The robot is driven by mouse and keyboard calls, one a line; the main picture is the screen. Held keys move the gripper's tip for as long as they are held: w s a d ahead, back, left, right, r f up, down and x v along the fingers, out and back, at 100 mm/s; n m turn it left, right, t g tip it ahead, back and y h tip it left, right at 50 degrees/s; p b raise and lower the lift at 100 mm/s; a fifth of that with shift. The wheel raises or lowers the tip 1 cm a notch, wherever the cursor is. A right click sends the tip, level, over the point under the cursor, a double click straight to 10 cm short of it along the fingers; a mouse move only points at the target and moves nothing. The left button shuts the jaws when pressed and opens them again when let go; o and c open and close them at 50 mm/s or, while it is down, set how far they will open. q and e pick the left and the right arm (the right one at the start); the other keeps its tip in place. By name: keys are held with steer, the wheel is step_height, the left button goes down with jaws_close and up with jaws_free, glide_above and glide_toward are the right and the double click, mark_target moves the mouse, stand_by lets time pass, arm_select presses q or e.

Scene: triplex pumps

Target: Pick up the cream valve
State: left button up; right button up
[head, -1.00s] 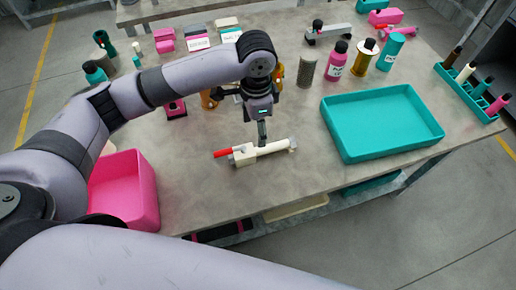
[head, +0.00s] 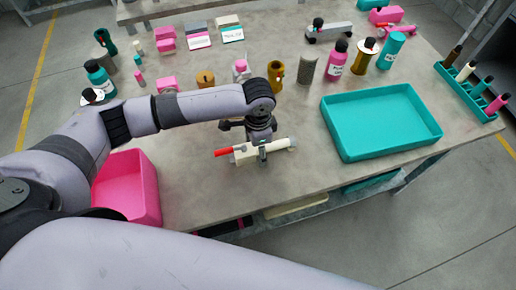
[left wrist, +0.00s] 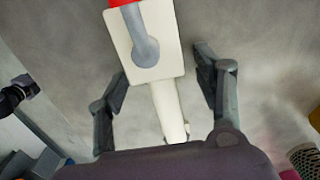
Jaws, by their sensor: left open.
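The cream valve (head: 276,147) lies on the grey table in front of me, with its red handle (head: 223,152) pointing left. In the left wrist view the cream valve (left wrist: 158,60) runs between the fingers, with a grey round part on its block and red at the top edge. My left gripper (head: 262,154) is right over the valve. It also shows in the left wrist view (left wrist: 160,95), open, one finger on each side of the valve with gaps. My right gripper is not in view.
A teal tray (head: 424,137) is to the right and a pink bin (head: 148,190) to the left. Bottles, including a pink one (head: 337,59), and small blocks stand behind. A teal rack (head: 486,106) is at far right. Table around the valve is clear.

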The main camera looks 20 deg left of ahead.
arm_select(q)
steer(key=shift+c, duration=0.2)
jaws_close()
stand_by(0.5)
